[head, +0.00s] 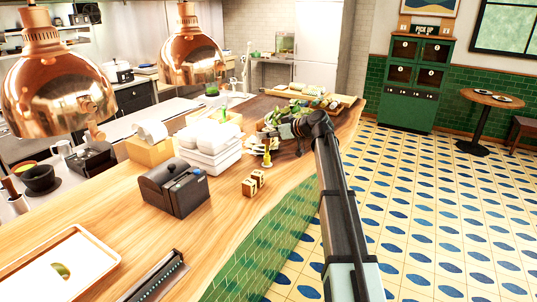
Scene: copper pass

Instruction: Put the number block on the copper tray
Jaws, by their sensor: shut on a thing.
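Small wooden blocks with dark marks (253,183) stand close together on the wooden counter, right of a dark box-shaped machine; any number on them is too small to read. My gripper (267,143) is farther back, over the counter near leafy greens. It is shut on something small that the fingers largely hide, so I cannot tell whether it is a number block. A shallow tray (98,255) with a pale, bright inside and a brownish rim lies at the lower left. It holds a small green-yellow piece. I cannot tell if this is the copper tray.
A small yellow item (267,158) stands just below my gripper. The dark machine (175,187), white stacked containers (210,150) and a dark slotted bar (157,278) occupy the counter. Copper lamps (55,85) hang over its left side. Bare wood lies in front of the blocks.

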